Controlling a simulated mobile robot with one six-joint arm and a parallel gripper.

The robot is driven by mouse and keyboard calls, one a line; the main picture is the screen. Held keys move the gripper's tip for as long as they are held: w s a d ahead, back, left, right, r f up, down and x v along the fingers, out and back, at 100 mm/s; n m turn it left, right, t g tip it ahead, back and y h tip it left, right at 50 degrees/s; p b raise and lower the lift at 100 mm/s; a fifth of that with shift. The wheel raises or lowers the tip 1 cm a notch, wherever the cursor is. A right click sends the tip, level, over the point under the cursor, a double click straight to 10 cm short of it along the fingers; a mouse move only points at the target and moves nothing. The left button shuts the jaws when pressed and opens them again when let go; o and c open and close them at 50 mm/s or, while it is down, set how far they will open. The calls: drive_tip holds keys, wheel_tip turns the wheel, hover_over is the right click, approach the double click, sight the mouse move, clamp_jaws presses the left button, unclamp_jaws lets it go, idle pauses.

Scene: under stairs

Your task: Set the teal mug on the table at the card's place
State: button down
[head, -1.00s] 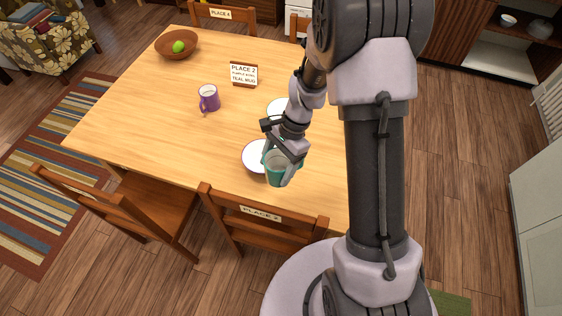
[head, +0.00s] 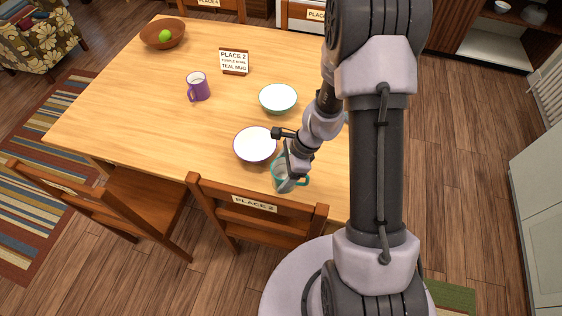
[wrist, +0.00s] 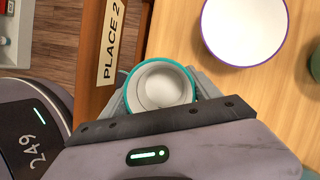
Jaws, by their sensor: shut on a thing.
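The teal mug (head: 278,174) is in my gripper (head: 291,174), near the table's front edge and just right of the purple-rimmed bowl (head: 255,158). My gripper is shut on it. In the wrist view the mug (wrist: 160,88) shows its teal rim and empty white inside, between the fingers. I cannot tell whether its base touches the table (head: 130,110). The card (head: 234,62) stands on the table and reads PLACE 2, purple bowl, teal mug. The near chair (head: 258,217) bears a PLACE 2 label, which also shows in the wrist view (wrist: 112,42).
A green-rimmed bowl (head: 278,99) stands behind the purple-rimmed one. A purple mug (head: 198,88) stands left of it. A brown bowl (head: 160,39) with a green fruit is at the far left. The table's left part is clear. The near chair's back rises close to the front edge.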

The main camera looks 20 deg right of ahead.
drive_tip(key=w+d, duration=0.2)
drive_tip(key=d, duration=0.2)
drive_tip(key=w+d+f, duration=0.1)
drive_tip(key=w+d, duration=0.2)
drive_tip(key=d, duration=0.1)
drive_tip(key=w+d+b, duration=0.1)
drive_tip(key=w+d, duration=0.2)
drive_tip(key=d, duration=0.1)
drive_tip(key=shift+w+d+f, duration=0.2)
drive_tip(key=shift+d, duration=0.05)
drive_tip(key=shift+w+d+f, duration=0.1)
drive_tip(key=shift+d+f, duration=0.1)
drive_tip(key=shift+f+b, duration=0.75)
drive_tip(key=shift+f, duration=0.75)
drive_tip(key=shift+f, duration=0.2)
drive_tip(key=shift+c, duration=0.8)
unclamp_jaws()
drive_tip(key=shift+r, duration=0.1)
drive_tip(key=shift+r, duration=0.1)
